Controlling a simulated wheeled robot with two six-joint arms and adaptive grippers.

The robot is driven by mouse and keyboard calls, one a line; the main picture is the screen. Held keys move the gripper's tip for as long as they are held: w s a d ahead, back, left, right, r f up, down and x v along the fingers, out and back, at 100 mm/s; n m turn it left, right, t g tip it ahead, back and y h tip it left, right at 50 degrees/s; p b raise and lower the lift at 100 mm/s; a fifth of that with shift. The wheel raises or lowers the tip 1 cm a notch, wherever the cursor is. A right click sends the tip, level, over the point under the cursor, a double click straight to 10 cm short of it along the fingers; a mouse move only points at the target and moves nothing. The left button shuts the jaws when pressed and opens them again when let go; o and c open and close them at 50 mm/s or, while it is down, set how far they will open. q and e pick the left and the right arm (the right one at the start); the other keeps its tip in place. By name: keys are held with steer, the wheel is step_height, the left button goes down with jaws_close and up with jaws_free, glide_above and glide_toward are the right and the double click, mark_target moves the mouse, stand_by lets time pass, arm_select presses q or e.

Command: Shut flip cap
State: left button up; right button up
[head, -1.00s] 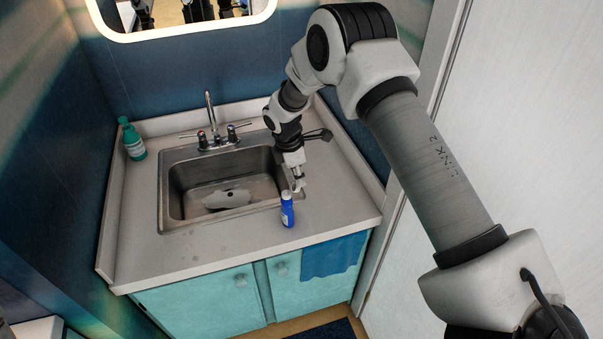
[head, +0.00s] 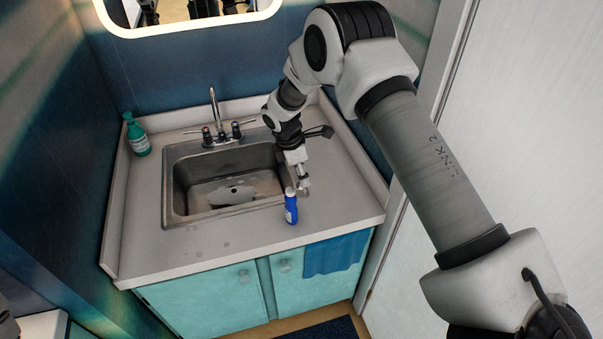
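A small blue bottle (head: 291,212) with a pale cap (head: 290,191) stands upright on the counter, just in front of the sink's right front corner. The cap is too small to tell whether its lid is open or shut. My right gripper (head: 304,188) points down just behind and to the right of the bottle's top. I cannot tell whether it touches the cap, and its fingers are too small to read as open or shut. My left gripper does not show clearly in the head view.
The grey counter (head: 240,262) holds a steel sink (head: 225,190) with a faucet (head: 214,110) behind it. A green bottle (head: 138,137) stands at the back left. A blue towel (head: 336,254) hangs on the cabinet front. The counter left of the blue bottle is clear.

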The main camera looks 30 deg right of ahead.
steer(key=v, duration=1.1)
steer(key=shift+r, duration=0.4)
